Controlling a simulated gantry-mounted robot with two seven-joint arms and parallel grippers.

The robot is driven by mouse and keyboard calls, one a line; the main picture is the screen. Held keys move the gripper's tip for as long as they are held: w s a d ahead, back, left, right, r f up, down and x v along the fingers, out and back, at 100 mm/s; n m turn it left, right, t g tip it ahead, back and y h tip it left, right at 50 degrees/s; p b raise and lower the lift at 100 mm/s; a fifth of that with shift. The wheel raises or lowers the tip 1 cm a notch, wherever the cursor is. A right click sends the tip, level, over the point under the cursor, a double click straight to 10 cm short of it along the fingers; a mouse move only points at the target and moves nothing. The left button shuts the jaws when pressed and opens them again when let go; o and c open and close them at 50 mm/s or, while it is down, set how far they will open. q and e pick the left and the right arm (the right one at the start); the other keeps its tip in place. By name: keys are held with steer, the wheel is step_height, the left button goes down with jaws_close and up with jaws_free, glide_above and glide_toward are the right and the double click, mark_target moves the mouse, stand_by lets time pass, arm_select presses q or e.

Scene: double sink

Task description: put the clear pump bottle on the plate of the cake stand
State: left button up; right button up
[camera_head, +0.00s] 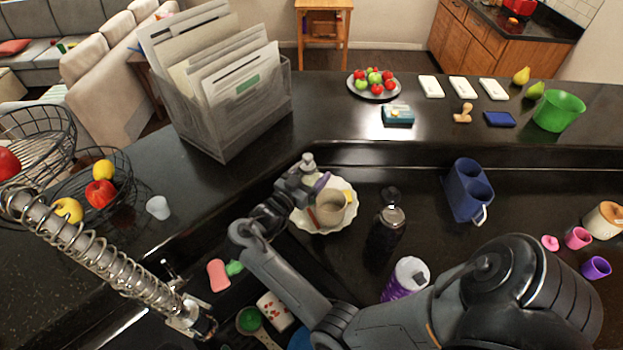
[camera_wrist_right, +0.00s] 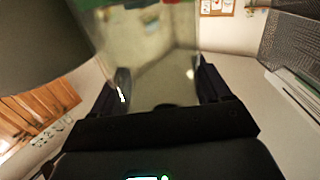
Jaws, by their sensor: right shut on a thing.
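My right gripper (camera_head: 303,183) is shut on the clear pump bottle, whose grey pump top (camera_head: 308,160) shows just above the fingers in the head view. In the right wrist view the clear bottle (camera_wrist_right: 155,50) stands between the two dark fingers of the gripper (camera_wrist_right: 165,95). The plate of the cake stand (camera_head: 338,222) is white with a wavy rim. The gripper overlaps its upper left edge in the picture, and I cannot tell the height between bottle and plate. My left gripper is not in view.
A beige cup (camera_head: 331,206) with small coloured items sits on the plate. A dark bottle (camera_head: 386,228) stands to its right, and a blue double holder (camera_head: 467,190) farther right. A file rack (camera_head: 225,120) stands behind left. A spring faucet (camera_head: 100,260) rises at left.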

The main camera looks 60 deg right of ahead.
steer(key=shift+f, duration=1.15)
steer(key=shift+f, duration=0.1)
steer(key=shift+f, duration=0.15)
steer(key=o, duration=1.3)
